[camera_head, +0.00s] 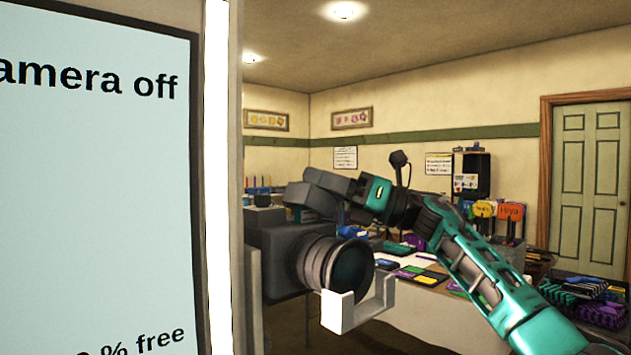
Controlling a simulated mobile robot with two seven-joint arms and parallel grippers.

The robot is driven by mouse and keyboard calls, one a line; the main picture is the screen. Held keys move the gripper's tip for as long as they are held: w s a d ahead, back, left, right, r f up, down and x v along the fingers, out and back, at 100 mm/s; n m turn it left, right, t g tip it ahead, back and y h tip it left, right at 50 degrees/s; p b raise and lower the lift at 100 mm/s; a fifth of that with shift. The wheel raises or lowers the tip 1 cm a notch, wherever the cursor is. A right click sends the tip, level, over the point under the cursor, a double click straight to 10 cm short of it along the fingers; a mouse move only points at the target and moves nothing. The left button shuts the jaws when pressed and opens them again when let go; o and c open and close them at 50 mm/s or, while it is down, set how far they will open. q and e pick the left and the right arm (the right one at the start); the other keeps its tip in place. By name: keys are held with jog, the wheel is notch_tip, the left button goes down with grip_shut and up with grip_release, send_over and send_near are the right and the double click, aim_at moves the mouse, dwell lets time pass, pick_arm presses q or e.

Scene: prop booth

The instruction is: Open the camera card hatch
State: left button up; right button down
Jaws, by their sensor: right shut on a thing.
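The dark camera (278,270) stands behind the edge of the lit screen, with its round lens (340,270) facing the lower right. My right gripper (298,200), on the teal arm from the right, is at the top of the camera body. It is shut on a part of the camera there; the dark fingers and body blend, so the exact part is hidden. I cannot make out the card hatch or whether it stands open. My left gripper is not in view.
A big pale screen (95,200) fills the left, reading "amera off" and "% free", with a bright strip (218,180) along its edge. A white bracket (350,312) sits below the lens. Behind are cluttered tables (420,310) and a green door (590,190).

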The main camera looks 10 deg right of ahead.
jog(key=shift+w+d+m+t+y, duration=0.15)
jog(key=shift+d+m+t+y, duration=0.05)
jog(key=shift+m+t, duration=0.25)
jog(key=shift+w+d+m+t+y, duration=0.2)
jog(key=shift+m+t, duration=0.15)
jog(key=shift+m, duration=0.2)
jog(key=c, duration=1.1)
grip_release()
jog(key=b+v, duration=0.1)
jog(key=v, duration=1.2)
jog(key=shift+b, duration=0.4)
jog(key=shift+o, duration=0.2)
